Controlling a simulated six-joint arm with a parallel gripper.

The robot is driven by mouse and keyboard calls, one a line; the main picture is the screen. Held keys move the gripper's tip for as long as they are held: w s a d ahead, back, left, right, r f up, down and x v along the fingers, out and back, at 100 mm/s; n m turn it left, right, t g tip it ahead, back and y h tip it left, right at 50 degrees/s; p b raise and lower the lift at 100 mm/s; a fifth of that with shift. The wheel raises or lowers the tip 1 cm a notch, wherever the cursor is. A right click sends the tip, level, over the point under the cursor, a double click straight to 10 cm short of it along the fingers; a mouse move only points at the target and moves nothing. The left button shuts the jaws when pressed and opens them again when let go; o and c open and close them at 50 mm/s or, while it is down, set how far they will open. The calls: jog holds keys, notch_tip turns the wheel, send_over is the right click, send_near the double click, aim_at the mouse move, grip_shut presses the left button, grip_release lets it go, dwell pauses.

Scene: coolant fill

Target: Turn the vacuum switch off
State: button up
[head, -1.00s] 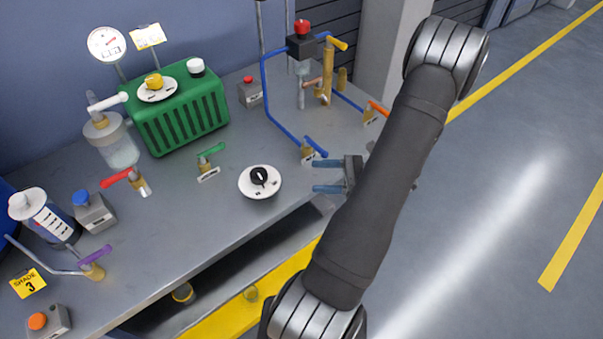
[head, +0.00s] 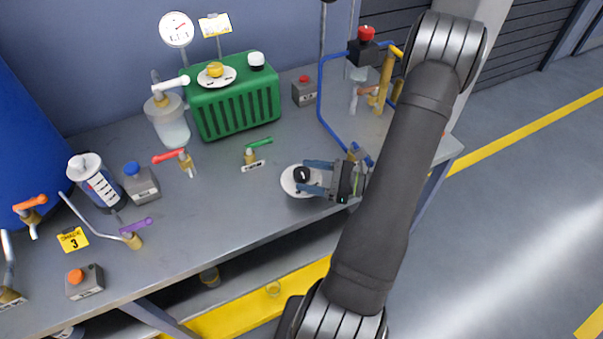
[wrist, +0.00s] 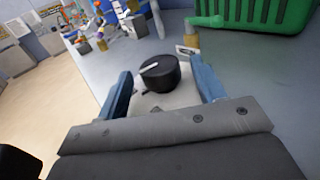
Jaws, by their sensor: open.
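The switch is a black round knob (head: 301,174) with a pale pointer line, set on a white round plate (head: 288,181) near the front edge of the bench. In the wrist view the black knob (wrist: 160,73) stands upright between and just beyond my two blue fingers, with its white plate (wrist: 150,103) under it. My gripper (head: 315,177) is open and comes in from the right, its fingers reaching over the plate. In the wrist view my gripper (wrist: 163,88) shows a gap on both sides of the knob. The label on the plate is too small to read.
A green-handled valve (head: 252,153) stands behind the knob, with a green ribbed machine (head: 237,108) farther back. A blue-handled valve (head: 362,156) is close behind my gripper. A red-handled valve (head: 180,160) is to the left.

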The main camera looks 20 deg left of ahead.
jog(key=shift+s+a, duration=0.1)
jog(key=shift+a, duration=1.1)
jog(key=c, duration=1)
jog(key=shift+n+g, duration=0.7)
jog(key=shift+g, duration=0.4)
jog(key=o, duration=1)
jog(key=shift+r, duration=0.1)
